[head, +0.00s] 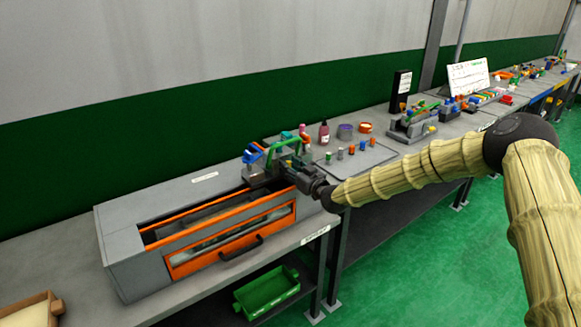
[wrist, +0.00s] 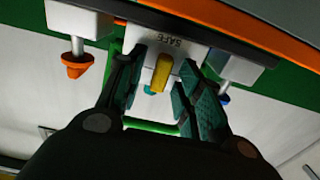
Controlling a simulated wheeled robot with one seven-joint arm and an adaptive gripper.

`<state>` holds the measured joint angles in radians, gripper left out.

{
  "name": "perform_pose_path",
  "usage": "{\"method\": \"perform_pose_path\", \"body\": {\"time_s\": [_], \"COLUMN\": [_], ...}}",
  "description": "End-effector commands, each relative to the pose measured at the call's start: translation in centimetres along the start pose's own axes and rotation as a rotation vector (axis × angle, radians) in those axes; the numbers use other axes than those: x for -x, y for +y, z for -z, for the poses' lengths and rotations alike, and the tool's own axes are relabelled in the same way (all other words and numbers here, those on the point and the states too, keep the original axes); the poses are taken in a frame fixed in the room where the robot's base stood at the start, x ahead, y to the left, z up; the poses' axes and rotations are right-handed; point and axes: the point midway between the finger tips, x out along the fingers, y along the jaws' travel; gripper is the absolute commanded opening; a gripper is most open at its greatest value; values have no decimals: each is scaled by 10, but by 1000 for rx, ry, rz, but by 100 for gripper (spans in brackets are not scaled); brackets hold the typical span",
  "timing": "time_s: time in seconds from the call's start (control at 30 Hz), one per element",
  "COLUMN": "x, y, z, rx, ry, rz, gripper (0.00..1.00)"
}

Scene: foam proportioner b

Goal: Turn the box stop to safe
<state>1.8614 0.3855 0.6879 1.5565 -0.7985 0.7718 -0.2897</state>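In the wrist view, a yellow lever (wrist: 160,73) sits on a light block under the label SAFE (wrist: 173,42), whose letters appear upside down. I take this lever to be the box stop; which way it is set I cannot tell. My gripper (wrist: 161,80) is open, with one finger on each side of the lever and visible gaps. In the head view my gripper (head: 287,168) is at the right end of the grey box with orange edges (head: 150,205). The gripper and wrist hide the lever there.
In the wrist view, an orange knob (wrist: 77,70) hangs at left and a blue one (wrist: 223,98) at right, close beside the fingers. The box has a black handle (head: 241,248). Bottles and small parts stand on the bench behind. A green bin (head: 267,292) is below.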

Motion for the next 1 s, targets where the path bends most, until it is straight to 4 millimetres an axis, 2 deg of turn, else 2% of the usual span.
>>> {"method": "perform_pose_path", "body": {"time_s": [0.27,0.4,0.47,0.77,1.0], "x": [0,0,0,0,0], "y": [0,0,0,0,0], "z": [0,0,0,-1,-3], "rx": [0,0,0,16,115], "ry": [0,0,0,-1,-1], "rz": [0,0,0,0,1], "gripper": [34,8,0,0,0]}}
